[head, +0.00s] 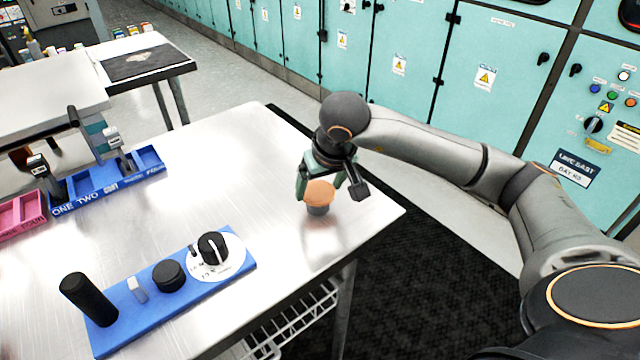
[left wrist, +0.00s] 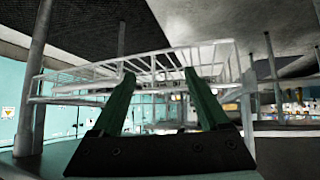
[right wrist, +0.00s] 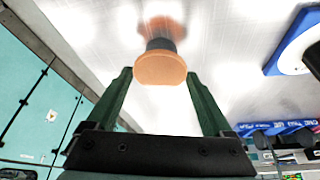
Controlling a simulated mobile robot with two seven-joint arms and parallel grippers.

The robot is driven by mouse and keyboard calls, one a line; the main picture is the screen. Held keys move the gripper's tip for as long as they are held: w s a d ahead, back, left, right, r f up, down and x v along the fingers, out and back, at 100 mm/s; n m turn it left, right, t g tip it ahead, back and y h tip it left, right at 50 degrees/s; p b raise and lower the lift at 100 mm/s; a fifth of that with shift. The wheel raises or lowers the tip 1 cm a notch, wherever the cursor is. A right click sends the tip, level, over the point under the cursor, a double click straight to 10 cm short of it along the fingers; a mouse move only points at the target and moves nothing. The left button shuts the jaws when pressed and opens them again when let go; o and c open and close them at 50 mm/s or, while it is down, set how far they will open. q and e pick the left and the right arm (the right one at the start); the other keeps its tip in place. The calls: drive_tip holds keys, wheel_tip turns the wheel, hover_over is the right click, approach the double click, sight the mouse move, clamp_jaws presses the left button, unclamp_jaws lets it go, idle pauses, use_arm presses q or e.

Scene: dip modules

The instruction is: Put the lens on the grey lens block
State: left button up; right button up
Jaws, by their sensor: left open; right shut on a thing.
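The orange lens (head: 319,192) is a round piece near the right corner of the metal table. The grey lens block (head: 318,210) is directly under it, and they look in contact, though a thin gap cannot be ruled out. In the right wrist view the lens (right wrist: 160,69) sits between the fingers with the grey block (right wrist: 161,45) beyond it. My right gripper (head: 321,184) reaches down from above and is shut on the lens. My left gripper (left wrist: 159,73) is open and empty, facing a white wire rack under a table; it is out of the head view.
A blue board (head: 215,282) with black knobs and a black cylinder (head: 88,299) lies at the front. Blue bins (head: 108,190) and a pink bin (head: 22,214) stand at the left. The table (head: 225,185) between is clear. Teal cabinets (head: 490,95) stand behind.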

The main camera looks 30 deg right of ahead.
drive_tip(key=shift+f, duration=0.2)
drive_tip(key=o, duration=1.1)
drive_tip(key=shift+r, duration=0.55)
drive_tip(key=v, duration=1.1)
drive_tip(key=shift+s+a+r, duration=0.1)
drive_tip(key=shift+r, duration=0.05)
